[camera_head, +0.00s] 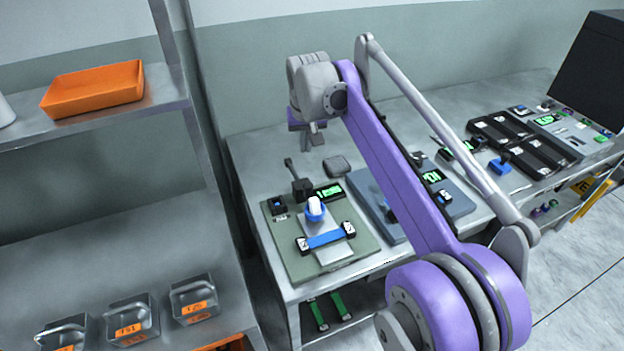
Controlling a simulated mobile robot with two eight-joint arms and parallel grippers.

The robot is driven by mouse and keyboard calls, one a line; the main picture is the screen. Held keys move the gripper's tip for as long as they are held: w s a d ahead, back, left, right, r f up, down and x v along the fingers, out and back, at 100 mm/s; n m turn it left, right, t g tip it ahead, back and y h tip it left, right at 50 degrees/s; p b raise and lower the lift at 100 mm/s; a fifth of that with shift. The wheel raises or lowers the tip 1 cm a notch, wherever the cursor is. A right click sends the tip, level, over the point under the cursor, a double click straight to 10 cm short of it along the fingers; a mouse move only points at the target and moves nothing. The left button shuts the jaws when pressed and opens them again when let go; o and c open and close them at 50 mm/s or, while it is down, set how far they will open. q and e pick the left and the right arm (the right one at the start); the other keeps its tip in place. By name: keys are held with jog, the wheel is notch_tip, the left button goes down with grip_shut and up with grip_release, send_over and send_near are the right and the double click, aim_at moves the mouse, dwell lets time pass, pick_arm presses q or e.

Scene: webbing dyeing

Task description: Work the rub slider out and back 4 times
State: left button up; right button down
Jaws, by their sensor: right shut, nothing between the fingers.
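A green test board (280,232) lies on the left part of the workbench. On it a blue piece with a white rounded top (315,208), which looks like the rub slider, sits at the upper end of a pale strip (335,253). A blue bar (325,239) crosses the strip between two black-and-white end blocks. My right gripper (314,138) is shut and empty. It appears above and behind the board, apart from the slider, pointing down. My left gripper is out of view.
A dark lever (296,182) and a green-lit display (329,192) are at the board's back edge. My right arm hides part of a blue-grey unit (376,215) beside it. Black trays (515,143) stand farther right. A shelf with an orange tray (94,88) is at left.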

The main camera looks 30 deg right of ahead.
jog(key=x, duration=1)
jog(key=shift+w+d+b, duration=0.1)
jog(key=shift+d+b, duration=0.05)
jog(key=shift+b, duration=0.25)
jog(key=s, duration=0.1)
jog(key=s+a, duration=0.1)
jog(key=s, duration=0.1)
jog(key=shift+s+r, duration=0.15)
jog(key=shift+s+a, duration=0.15)
jog(key=shift+s, duration=0.2)
jog(key=s, duration=1.1)
jog(key=shift+s+a+p, duration=0.25)
jog(key=shift+a+p, duration=0.05)
jog(key=shift+p, duration=0.05)
jog(key=shift+s, duration=0.1)
